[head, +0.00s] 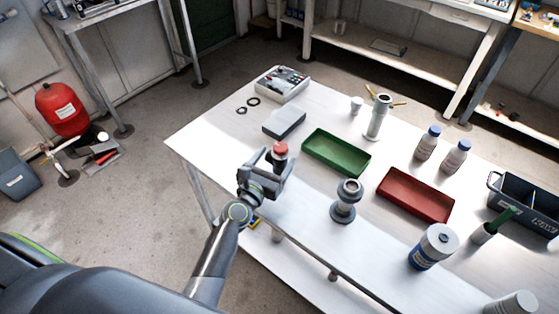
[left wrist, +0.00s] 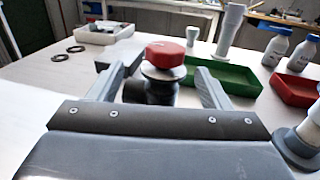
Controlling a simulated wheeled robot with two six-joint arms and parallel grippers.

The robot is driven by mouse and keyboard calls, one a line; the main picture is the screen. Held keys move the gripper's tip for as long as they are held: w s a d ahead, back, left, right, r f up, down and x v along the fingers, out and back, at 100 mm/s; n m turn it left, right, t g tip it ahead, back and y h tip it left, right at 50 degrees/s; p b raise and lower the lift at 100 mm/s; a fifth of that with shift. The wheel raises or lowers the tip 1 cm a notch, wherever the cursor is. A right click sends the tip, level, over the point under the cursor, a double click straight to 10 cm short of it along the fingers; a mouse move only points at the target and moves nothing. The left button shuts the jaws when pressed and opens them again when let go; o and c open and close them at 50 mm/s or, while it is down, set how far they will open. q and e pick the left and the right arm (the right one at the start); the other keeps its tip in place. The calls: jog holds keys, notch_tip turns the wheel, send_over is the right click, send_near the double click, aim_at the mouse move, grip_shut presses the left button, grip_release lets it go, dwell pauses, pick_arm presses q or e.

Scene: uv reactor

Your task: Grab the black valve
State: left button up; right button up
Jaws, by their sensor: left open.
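A valve with a red hexagonal cap (head: 280,149) stands upright near the front-left edge of the white table (head: 225,122). In the left wrist view its red cap (left wrist: 165,54) sits above a metal flange and a dark black body (left wrist: 148,92). My left gripper (head: 277,158) is open, with one finger on each side of the valve. In the left wrist view a gap shows between the valve and the right finger; contact on the left side cannot be told. The valve's lower part is hidden behind the gripper's palm. My right gripper is not in view.
A green tray (head: 337,153), a red tray (head: 414,195) and a grey flanged fitting (head: 345,203) stand right of the valve. A grey box (head: 284,122) and two black rings (head: 248,105) lie behind it. White bottles (head: 427,143) and a dark bin (head: 530,212) stand farther right.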

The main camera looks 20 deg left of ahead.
aim_at(284, 149)
pick_arm(q)
jog(key=w, duration=0.2)
jog(key=w+d, duration=0.1)
jog(key=w, duration=0.2)
jog(key=shift+d+f, duration=0.1)
jog(key=shift+f, duration=0.1)
jog(key=shift+s, duration=0.1)
jog(key=shift+c, duration=1.1)
jog(key=shift+r, duration=0.1)
jog(key=c, duration=1)
jog(key=shift+c, duration=0.2)
notch_tip(284, 149, up, 10)
jog(key=p, duration=0.9)
